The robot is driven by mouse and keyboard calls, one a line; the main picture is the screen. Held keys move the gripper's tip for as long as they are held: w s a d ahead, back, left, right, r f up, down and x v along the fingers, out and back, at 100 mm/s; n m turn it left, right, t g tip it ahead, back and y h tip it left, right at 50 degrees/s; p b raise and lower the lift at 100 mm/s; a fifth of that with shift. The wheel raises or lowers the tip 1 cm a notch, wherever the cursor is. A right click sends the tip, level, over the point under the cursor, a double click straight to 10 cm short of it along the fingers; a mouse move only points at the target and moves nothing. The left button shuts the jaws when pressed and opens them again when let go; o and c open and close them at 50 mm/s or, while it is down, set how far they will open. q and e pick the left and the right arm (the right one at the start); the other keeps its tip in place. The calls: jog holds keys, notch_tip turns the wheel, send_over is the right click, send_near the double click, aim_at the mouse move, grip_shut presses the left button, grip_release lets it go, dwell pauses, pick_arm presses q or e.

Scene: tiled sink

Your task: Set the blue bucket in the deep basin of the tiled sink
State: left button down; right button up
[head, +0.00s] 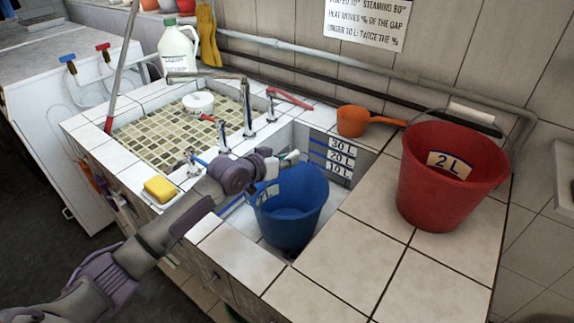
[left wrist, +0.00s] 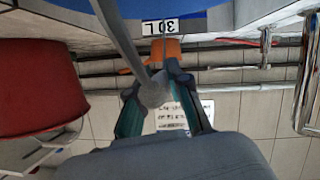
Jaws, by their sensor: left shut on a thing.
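The blue bucket (head: 290,208) is within the opening of the deep basin (head: 338,172), below the tiled rim at least in part. I cannot tell whether its base touches the basin floor. My left gripper (head: 289,158) is at the bucket's upper rim, on its far left side. In the left wrist view the gripper (left wrist: 163,92) is shut on the bucket's grey handle, and the blue bucket wall (left wrist: 190,22) fills the top. The basin's back wall shows 30 L, 20 L and 10 L marks. My right gripper is out of view.
A red bucket (head: 450,178) marked 2 L stands on the tiled counter to the right. An orange dipper (head: 353,121) lies behind the basin. Taps (head: 246,108), a shallow mosaic basin (head: 160,138) and a yellow sponge (head: 160,189) are to the left. The front right counter is bare.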

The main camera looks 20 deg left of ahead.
pick_arm(q)
jog(key=shift+f, duration=0.75)
jog(key=c, duration=1.1)
grip_release()
jog(key=v, duration=1.2)
